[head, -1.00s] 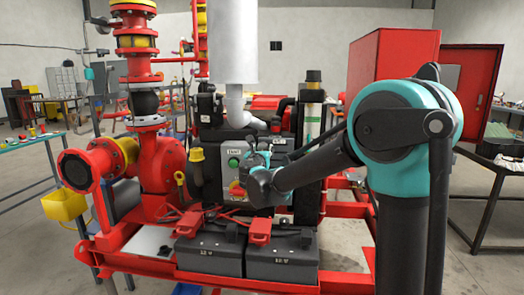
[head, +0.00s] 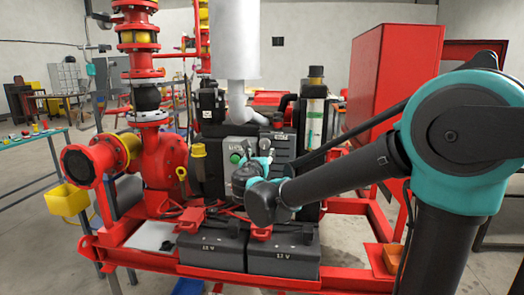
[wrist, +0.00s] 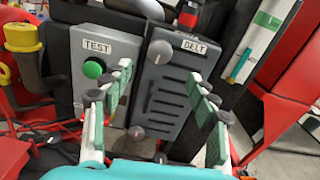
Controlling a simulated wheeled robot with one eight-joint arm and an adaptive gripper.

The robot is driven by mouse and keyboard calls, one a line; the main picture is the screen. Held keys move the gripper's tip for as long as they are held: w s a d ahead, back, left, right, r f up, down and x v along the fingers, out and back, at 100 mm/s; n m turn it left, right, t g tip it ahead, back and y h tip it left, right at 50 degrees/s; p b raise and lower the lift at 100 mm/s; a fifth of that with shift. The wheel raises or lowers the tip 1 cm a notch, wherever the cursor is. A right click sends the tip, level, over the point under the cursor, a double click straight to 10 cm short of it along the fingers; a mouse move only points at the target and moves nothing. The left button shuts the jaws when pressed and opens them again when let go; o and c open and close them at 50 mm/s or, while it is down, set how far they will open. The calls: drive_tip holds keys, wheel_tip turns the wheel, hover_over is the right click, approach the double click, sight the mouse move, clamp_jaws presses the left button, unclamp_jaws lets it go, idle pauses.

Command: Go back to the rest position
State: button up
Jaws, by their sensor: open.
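My gripper (wrist: 160,75) is open and empty in the wrist view, its two green-padded fingers spread left and right. Beyond them is a grey control panel with a TEST plate (wrist: 97,47), a green button (wrist: 93,69) and a BELT plate (wrist: 193,46) above a slotted cover (wrist: 163,88).
Two black 12 V batteries (head: 212,250) stand below on the red skid frame (head: 160,268). Red pipework (head: 150,150) with a yellow box (head: 66,199) is at left. A red cabinet (head: 390,85) stands behind my arm at right.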

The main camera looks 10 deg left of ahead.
drive_tip(key=shift+s, duration=0.85)
drive_tip(key=s+d+f+m+g+h, duration=0.1)
drive_tip(key=s+d+f+m+g, duration=0.2)
drive_tip(key=d+f+m, duration=0.5)
drive_tip(key=s+d+f+m+g+h, duration=0.25)
drive_tip(key=d+f+m, duration=0.25)
drive_tip(key=d, duration=0.5)
drive_tip(key=s+d+f+m+g+h, duration=0.1)
drive_tip(key=s+d+f+m+g, duration=0.2)
drive_tip(key=d+f+m, duration=0.5)
drive_tip(key=s+d+f+m+g+y, duration=0.1)
drive_tip(key=s+f+m+g+y, duration=0.1)
drive_tip(key=s+f+m, duration=0.3)
drive_tip(key=s+d+f+m+g+y, duration=0.2)
drive_tip(key=s+f+m, duration=0.4)
drive_tip(key=s+m, duration=0.4)
drive_tip(key=shift+s+d+g+y, duration=0.2)
drive_tip(key=shift+s+g+y, duration=0.4)
drive_tip(key=shift+s, duration=0.45)
drive_tip(key=shift+r, duration=0.1)
